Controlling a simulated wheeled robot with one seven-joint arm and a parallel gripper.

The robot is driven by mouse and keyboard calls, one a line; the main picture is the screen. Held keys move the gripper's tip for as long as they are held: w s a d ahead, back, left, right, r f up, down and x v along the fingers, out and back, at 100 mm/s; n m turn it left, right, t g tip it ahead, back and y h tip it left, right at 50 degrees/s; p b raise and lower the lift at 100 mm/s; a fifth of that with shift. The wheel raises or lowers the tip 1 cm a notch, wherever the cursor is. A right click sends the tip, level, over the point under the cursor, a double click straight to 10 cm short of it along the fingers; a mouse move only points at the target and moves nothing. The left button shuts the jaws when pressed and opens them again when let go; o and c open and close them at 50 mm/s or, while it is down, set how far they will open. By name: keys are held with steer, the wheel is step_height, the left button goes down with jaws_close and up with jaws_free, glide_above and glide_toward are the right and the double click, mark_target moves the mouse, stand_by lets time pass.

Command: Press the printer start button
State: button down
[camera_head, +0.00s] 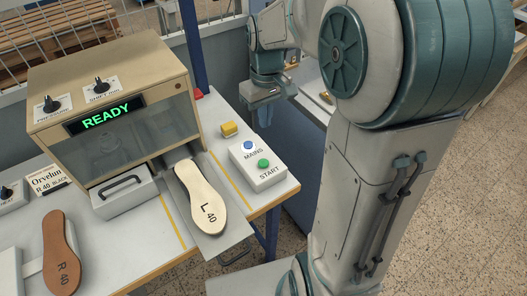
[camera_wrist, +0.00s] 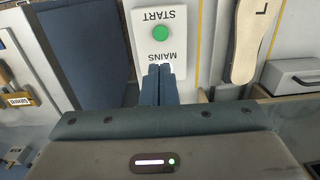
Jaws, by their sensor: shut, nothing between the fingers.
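The white button box (camera_head: 268,180) sits on the bench to the right of the printer (camera_head: 125,110). Its green START button (camera_head: 263,163) is nearer the front, and its blue MAINS button (camera_head: 249,145) is behind it. The printer display (camera_head: 106,117) reads READY. My gripper (camera_head: 265,122) is beyond the box in the head view, fingers down, shut and empty. In the wrist view the closed fingers (camera_wrist: 160,68) overlap the MAINS end of the box, mostly hiding that button. The green button (camera_wrist: 160,33) shows clear of the fingertips there.
A cream insole marked L 40 (camera_head: 200,192) lies on a slide-out tray (camera_head: 232,240) left of the box. A brown insole marked R 40 (camera_head: 60,255) and a drawer handle (camera_head: 120,185) are farther left.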

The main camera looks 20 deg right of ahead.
mark_target(265, 163)
steer(key=shift+f, duration=0.1)
steer(key=f+p, duration=0.1)
steer(key=f, duration=1.3)
steer(key=shift+s+a+p, duration=0.2)
steer(key=shift+p, duration=0.15)
steer(key=shift+f+b, duration=0.75)
steer(key=shift+b, duration=0.05)
steer(key=shift+s+f, duration=0.25)
steer(key=shift+s, duration=0.05)
steer(key=shift+f, duration=0.15)
step_height(265, 163, up, 15)
steer(key=w+p, duration=0.1)
steer(key=shift+d, duration=0.15)
